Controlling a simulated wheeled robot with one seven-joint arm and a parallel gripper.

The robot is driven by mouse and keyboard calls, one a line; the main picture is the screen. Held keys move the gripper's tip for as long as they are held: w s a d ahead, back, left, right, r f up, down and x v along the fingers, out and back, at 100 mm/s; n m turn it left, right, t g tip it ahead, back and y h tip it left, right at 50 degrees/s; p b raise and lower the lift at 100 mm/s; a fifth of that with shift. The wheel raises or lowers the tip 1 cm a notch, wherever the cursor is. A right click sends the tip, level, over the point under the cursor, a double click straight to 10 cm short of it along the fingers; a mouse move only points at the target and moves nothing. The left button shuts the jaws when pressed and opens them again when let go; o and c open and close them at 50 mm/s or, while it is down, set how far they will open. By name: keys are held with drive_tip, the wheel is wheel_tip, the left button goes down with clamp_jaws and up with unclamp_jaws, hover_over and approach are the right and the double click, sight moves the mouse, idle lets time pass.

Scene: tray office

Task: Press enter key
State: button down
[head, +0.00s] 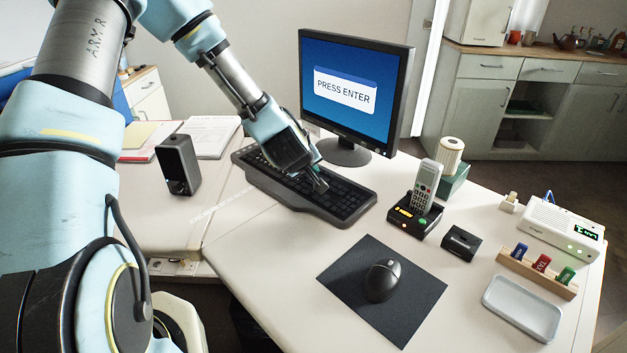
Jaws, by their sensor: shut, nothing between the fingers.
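A black keyboard (345,211) lies on the white desk in front of a monitor (355,95). The monitor's blue screen shows a box reading "PRESS ENTER". My gripper (320,187) is shut and empty, pointing down over the right-hand part of the keyboard. Its fingertips are at or just above the keys; I cannot tell whether they touch. The gripper and arm hide part of the keys, and the enter key cannot be made out.
A mouse (381,281) on a dark mat (349,297), a cordless phone (425,187) in its dock and a small black block (461,242) stand right of the keyboard. A black speaker (178,164) stands left.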

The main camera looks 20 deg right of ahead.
sight(313, 182)
drive_tip(key=shift+f+b, duration=0.35)
drive_tip(key=shift+f, duration=0.1)
drive_tip(key=shift+f+b, duration=0.3)
drive_tip(key=shift+f, duration=0.1)
idle(0.7)
drive_tip(key=shift+r, duration=0.1)
drive_tip(key=shift+r+p, duration=0.65)
drive_tip(key=shift+r, duration=0.1)
wheel_tip(313, 182, up, 5)
drive_tip(key=p, duration=0.4)
idle(1.0)
